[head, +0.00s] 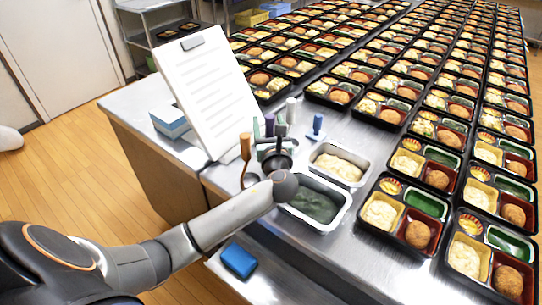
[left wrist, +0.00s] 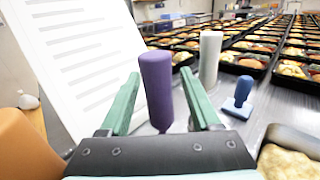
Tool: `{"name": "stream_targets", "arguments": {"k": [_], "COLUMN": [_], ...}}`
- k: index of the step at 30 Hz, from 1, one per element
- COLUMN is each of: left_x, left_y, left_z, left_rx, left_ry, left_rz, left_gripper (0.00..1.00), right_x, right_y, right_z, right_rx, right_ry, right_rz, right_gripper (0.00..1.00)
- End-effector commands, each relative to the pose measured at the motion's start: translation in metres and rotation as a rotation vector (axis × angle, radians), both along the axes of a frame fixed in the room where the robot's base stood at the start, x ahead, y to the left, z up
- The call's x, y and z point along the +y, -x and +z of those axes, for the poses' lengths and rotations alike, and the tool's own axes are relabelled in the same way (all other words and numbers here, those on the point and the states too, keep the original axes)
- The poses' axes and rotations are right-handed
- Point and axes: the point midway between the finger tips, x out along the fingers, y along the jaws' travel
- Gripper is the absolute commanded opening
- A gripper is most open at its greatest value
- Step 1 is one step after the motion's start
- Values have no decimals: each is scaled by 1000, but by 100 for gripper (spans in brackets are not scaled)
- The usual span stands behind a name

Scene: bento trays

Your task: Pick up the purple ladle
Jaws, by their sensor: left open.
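The purple ladle's upright handle (left wrist: 157,90) stands in the left wrist view between the two green fingers of my left gripper (left wrist: 158,103). There is a visible gap on each side of the handle, and the fingers are open. In the head view the purple handle (head: 269,124) shows between the fingertips of my left gripper (head: 269,130). The ladle's lower part is hidden behind the gripper body. My right gripper is in neither view.
An orange handle (head: 245,146) stands close left of the gripper, a white handle (head: 291,109) close behind right. A blue-handled tool (head: 317,126), a pan of pale food (head: 369,178) and a pan of green food (head: 343,215) are nearby. A white clipboard (head: 205,90) leans behind left. Bento trays fill the right.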

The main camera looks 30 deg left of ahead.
Motion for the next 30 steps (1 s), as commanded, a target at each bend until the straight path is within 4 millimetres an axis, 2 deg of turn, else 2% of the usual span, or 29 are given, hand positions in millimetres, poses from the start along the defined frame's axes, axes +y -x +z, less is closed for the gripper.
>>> {"name": "stream_targets", "arguments": {"k": [7, 24, 30], "left_x": [1, 1, 1], "left_y": [-1, -1, -1], "left_z": [0, 0, 0], "left_rx": [0, 0, 0], "left_ry": [0, 0, 0], "left_rz": [-1, -1, -1], "left_gripper": [64, 0, 0], "right_x": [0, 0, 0], "right_y": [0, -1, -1], "right_z": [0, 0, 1], "right_rx": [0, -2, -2], "right_ry": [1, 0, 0], "right_rz": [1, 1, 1], "right_gripper": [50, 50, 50]}}
